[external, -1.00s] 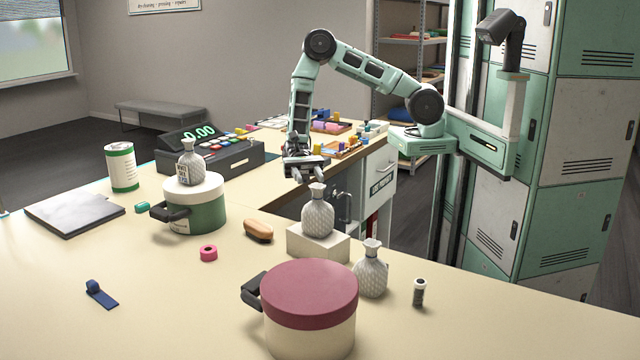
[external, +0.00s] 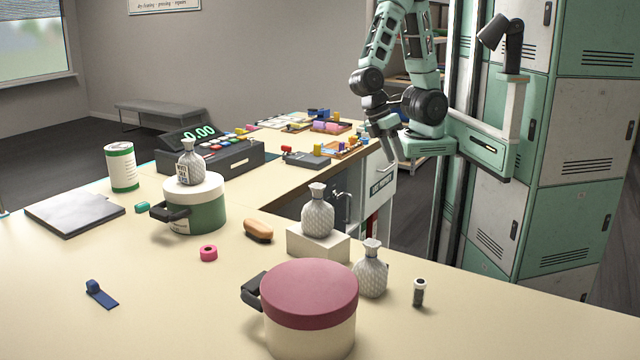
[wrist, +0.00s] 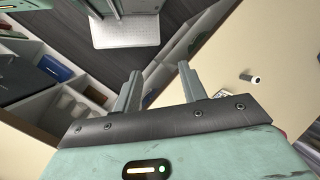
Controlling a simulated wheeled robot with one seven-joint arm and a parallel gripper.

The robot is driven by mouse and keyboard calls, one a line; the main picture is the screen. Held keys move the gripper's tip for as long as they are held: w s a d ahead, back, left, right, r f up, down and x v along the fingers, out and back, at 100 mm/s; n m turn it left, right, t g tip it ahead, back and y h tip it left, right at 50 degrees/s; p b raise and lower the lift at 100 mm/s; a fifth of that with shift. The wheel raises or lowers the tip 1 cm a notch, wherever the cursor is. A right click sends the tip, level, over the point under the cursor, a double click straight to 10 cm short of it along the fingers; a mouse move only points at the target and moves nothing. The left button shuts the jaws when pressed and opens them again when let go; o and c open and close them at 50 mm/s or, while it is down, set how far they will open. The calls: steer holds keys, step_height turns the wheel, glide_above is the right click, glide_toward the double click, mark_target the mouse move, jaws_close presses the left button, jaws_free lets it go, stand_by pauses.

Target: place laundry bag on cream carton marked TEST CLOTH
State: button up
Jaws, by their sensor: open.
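A grey-white quilted laundry bag (external: 318,215) with a tied neck stands upright on top of the cream carton (external: 318,244). Any lettering on the carton cannot be read from here. A second, similar bag (external: 371,270) stands on the counter right of the carton, partly behind the maroon-lidded pot. A third bag (external: 190,163) stands on the white-lidded green pot. My gripper (external: 386,152) is up and back, right of and apart from the carton. In the wrist view its fingers (wrist: 159,70) are spread with nothing between them.
The maroon-lidded pot (external: 309,307) stands in front of the carton, and the green pot (external: 195,208) is to its left. A small bottle (external: 419,292), brown brush (external: 258,230) and pink ring (external: 209,253) lie around. The counter's front right is clear. Tall lockers (external: 560,150) stand at the right.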

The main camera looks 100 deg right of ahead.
steer(key=n+t, duration=0.1)
steer(key=s+d+r+n+t+h, duration=0.1)
steer(key=n, duration=0.1)
steer(key=d+r+n+t, duration=0.1)
steer(key=n+t, duration=0.1)
steer(key=shift+s+d+r+h, duration=0.1)
steer(key=shift+s+r+h, duration=0.05)
steer(key=shift+s+h, duration=0.25)
